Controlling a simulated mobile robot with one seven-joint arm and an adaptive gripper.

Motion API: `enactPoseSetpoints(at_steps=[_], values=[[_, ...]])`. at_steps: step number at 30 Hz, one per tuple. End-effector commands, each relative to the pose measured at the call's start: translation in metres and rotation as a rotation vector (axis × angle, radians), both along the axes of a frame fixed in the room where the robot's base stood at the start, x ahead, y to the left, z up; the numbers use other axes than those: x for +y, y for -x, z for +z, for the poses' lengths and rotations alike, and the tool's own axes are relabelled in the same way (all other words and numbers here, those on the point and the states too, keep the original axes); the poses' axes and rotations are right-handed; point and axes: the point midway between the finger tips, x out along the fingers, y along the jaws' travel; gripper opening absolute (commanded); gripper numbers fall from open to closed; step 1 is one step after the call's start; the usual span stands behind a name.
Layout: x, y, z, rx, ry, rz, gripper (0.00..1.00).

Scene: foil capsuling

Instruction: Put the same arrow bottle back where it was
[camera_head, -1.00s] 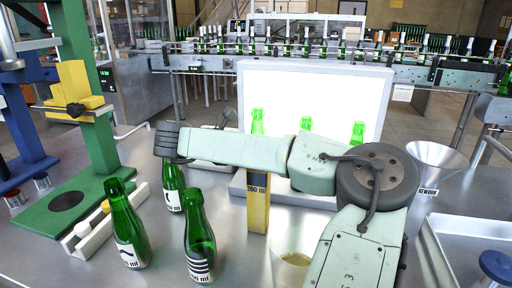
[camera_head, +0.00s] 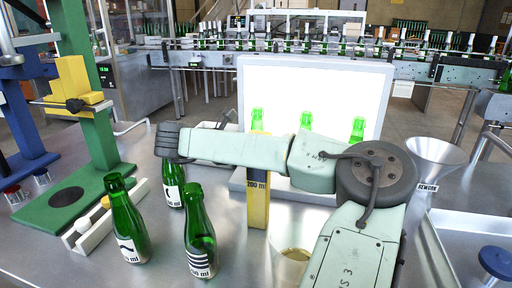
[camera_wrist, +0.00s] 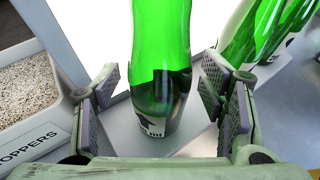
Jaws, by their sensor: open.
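In the wrist view a green bottle (camera_wrist: 162,60) stands upright between the spread fingers of my open gripper (camera_wrist: 160,92). Its white label (camera_wrist: 150,124) has a dark, arrow-like mark, partly in shadow. There are gaps between the bottle and both fingers. The bottle stands on a light grey ledge in front of a bright panel. In the head view my arm hides the gripper; the leftmost bottle (camera_head: 257,120) at the light panel (camera_head: 310,92) appears to be this one, its lower part hidden.
Two more green bottles (camera_head: 306,122) (camera_head: 358,129) stand at the panel. Nearer are a wavy-label bottle (camera_head: 127,222), a striped-label bottle (camera_head: 200,235) and another bottle (camera_head: 173,188). A stoppers bin (camera_wrist: 30,92) is left of my gripper. A funnel (camera_head: 436,152) stands at right.

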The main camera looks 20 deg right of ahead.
Motion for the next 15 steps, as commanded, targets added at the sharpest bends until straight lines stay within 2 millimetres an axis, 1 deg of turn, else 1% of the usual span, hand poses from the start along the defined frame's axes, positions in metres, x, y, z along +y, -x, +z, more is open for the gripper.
enactPoseSetpoints(at_steps=[6, 7, 11, 15], values=[[0.0, 0.0, 0.005, 0.001, 0.0, 0.0, 0.65], [0.003, 0.0, 0.004, 0.0, 0.0, 0.002, 0.65], [0.024, 0.008, 0.008, -0.002, 0.001, 0.005, 0.65], [0.054, 0.02, 0.022, -0.004, 0.005, 0.005, 0.65]])
